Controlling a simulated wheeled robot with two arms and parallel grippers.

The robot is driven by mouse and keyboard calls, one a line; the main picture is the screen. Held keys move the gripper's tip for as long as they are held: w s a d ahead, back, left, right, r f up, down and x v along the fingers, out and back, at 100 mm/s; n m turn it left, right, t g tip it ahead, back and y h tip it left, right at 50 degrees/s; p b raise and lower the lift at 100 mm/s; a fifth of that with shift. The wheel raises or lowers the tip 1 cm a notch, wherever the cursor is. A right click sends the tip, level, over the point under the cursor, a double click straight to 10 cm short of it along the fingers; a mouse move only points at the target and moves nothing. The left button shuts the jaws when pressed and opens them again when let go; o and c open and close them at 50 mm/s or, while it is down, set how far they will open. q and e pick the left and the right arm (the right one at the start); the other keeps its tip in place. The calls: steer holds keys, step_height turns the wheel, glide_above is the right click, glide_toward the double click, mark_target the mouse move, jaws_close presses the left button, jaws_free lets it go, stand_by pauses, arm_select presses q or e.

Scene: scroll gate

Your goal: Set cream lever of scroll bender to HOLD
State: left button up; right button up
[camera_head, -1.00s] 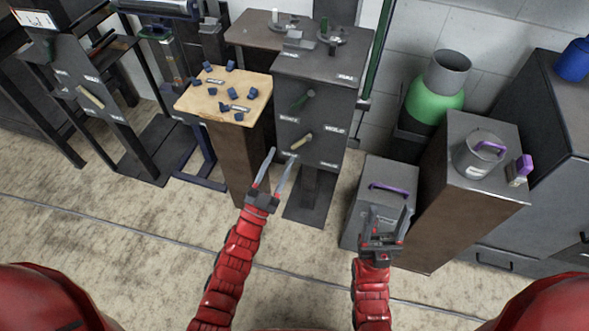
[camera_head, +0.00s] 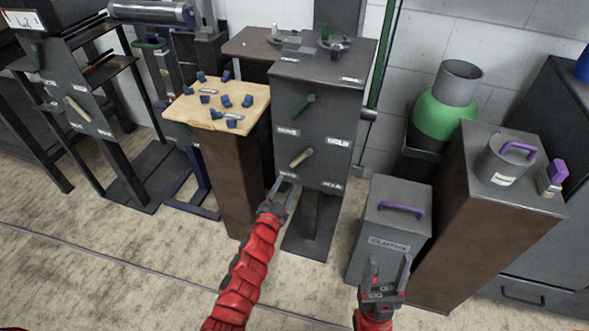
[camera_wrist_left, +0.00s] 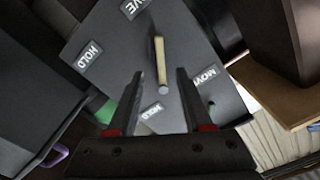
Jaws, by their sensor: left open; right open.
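The scroll bender is a dark grey box (camera_head: 325,110) on a pedestal, with a green lever (camera_head: 304,106) above a cream lever (camera_head: 301,157). In the head view the cream lever slants from lower left to upper right. Plates reading MOVE (camera_head: 287,131) and HOLD (camera_head: 338,142) sit above it, with further plates below. My left gripper (camera_head: 286,181) is open just below and in front of the cream lever. In the left wrist view the cream lever (camera_wrist_left: 160,62) appears between the open fingers; contact is not visible. My right gripper (camera_head: 388,264) is open and empty.
A wooden-topped stand (camera_head: 185,113) with several blue pieces is left of the bender. A grey box with a purple handle (camera_head: 400,208) stands at the right, near my right gripper. Another machine at far left has a similar cream lever (camera_head: 77,109).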

mark_target(296, 163)
arm_select(q)
steer(key=b+x, duration=0.3)
steer(key=x, duration=0.6)
steer(key=shift+f+b, duration=0.2)
steer(key=shift+b, duration=0.15)
steer(key=shift+w+d+r, duration=0.1)
steer(key=shift+w+r, duration=0.05)
steer(key=shift+w, duration=0.1)
steer(key=shift+c, duration=0.3)
jaws_close()
stand_by(0.5)
